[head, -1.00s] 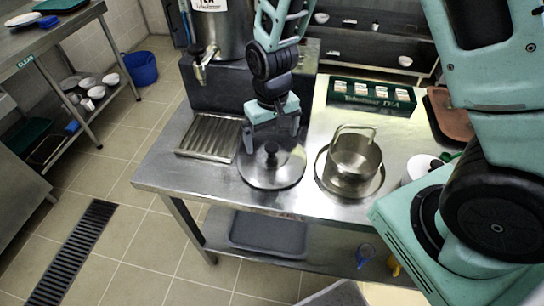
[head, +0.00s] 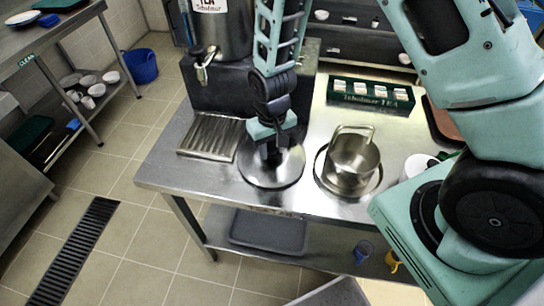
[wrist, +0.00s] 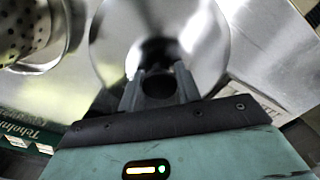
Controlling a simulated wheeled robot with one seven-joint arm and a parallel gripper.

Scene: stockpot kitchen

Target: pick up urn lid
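The urn lid (head: 258,178) is a round, shiny metal disc with a dark knob, lying flat on the steel table left of the small pot. My gripper (head: 272,153) points down over its middle, and the fingers hide most of the knob in the head view. In the wrist view, the lid (wrist: 205,45) fills the top middle. My gripper's fingers (wrist: 158,80) stand close on both sides of the dark knob and look shut on it. The lid appears to rest on the table.
The tea urn (head: 222,35) with its tap stands behind on a dark stand. A slatted drip tray (head: 208,137) lies left of the lid. A metal pot (head: 352,165) stands close on the right. A green tea box (head: 370,96) is at the back right.

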